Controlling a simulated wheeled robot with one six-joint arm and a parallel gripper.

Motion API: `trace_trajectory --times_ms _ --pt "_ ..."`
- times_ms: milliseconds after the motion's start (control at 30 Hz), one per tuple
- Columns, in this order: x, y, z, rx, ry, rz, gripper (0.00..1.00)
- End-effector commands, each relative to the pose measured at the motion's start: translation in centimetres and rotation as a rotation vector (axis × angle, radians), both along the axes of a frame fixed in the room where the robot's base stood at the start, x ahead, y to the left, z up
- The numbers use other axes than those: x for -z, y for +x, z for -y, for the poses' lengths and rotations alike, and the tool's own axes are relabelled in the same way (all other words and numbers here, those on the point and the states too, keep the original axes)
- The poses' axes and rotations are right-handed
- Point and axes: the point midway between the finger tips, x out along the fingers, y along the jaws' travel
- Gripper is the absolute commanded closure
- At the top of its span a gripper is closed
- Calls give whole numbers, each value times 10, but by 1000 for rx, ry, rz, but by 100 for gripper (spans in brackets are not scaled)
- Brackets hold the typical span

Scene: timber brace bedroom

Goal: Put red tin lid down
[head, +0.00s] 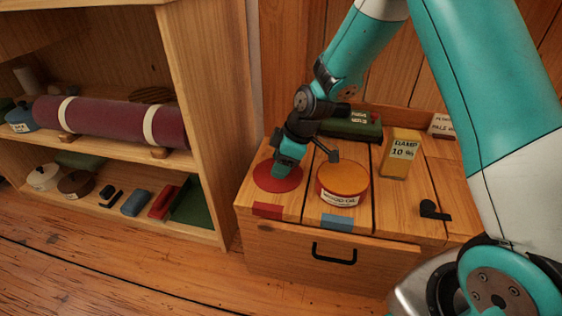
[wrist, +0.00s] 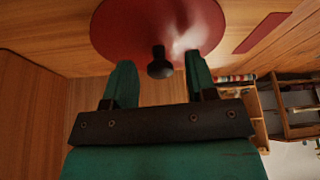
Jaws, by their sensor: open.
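The red tin lid (head: 278,177) lies on the left part of the low wooden chest's top, in the head view. It is a flat red disc; in the wrist view the red lid (wrist: 150,25) shows with a dark round knob (wrist: 160,65) at its middle. My gripper (head: 287,166) is just above the lid in the head view. In the wrist view the two green fingers of my gripper (wrist: 162,80) stand apart on either side of the knob, with gaps between them and it.
An orange-topped tin (head: 342,182) stands right of the lid. Behind are a yellow carton (head: 400,153) and a dark green box (head: 352,126). A black item (head: 433,210) lies at right. Red (head: 267,210) and blue (head: 337,221) patches mark the front edge. A shelf (head: 205,110) stands left.

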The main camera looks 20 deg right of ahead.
Motion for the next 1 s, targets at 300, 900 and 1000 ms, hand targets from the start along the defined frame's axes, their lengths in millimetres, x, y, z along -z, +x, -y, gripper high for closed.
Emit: trace_trajectory --times_ms 300,900,1000 --pt "-41 -5 13 3 1 3 48" --pt "-134 -32 28 26 11 -17 48" --pt "-167 -62 5 85 32 -64 48"
